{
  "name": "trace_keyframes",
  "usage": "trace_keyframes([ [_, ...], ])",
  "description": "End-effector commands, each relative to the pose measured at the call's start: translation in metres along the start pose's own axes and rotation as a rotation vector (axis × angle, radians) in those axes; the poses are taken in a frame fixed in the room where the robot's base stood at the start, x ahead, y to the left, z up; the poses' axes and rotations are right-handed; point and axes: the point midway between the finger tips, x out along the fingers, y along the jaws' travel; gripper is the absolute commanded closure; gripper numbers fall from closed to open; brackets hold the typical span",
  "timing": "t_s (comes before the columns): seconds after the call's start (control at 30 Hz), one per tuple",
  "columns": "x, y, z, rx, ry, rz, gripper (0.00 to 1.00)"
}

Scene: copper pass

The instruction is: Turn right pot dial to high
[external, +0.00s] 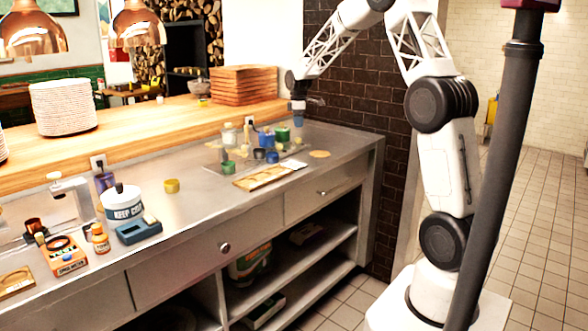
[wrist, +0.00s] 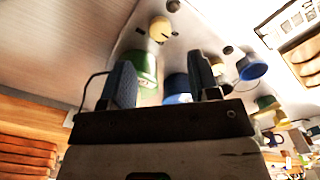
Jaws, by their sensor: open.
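My gripper (external: 299,108) hangs above the far right end of the metal counter. In the wrist view my gripper (wrist: 160,62) is open, its two dark fingers apart. A green cylindrical piece (wrist: 142,66) shows between the fingers, with a blue one (wrist: 177,87) close by the right finger. Neither is clearly gripped. Another blue piece (wrist: 250,68) and a yellow one (wrist: 160,28) stand on the same grey plate. In the external view the group includes a green piece (external: 282,133) and a blue piece (external: 266,138). I cannot tell which is the right pot dial, nor its setting.
A wooden tray (external: 262,178) lies on the counter in front of the group. A white tub (external: 123,205), a blue-grey device (external: 138,231) and an orange box (external: 64,256) stand to the left. A brown tile wall (external: 345,85) rises behind the counter's right end. Mid-counter is mostly clear.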

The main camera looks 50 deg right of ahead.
Motion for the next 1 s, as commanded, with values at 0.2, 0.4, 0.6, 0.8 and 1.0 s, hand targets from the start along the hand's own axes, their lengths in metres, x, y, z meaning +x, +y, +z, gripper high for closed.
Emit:
trace_keyframes([
  [0.2, 0.005, 0.0, 0.0, 0.0, -0.001, -0.001, 0.44],
  [0.4, 0.022, -0.001, 0.0, 0.0, -0.001, -0.002, 0.44],
  [0.6, 0.045, 0.0, 0.0, 0.001, -0.001, -0.001, 0.44],
  [0.8, 0.067, 0.0, 0.0, 0.001, 0.0, -0.001, 0.44],
  [1.0, 0.077, -0.001, 0.0, 0.001, 0.0, -0.001, 0.44],
])
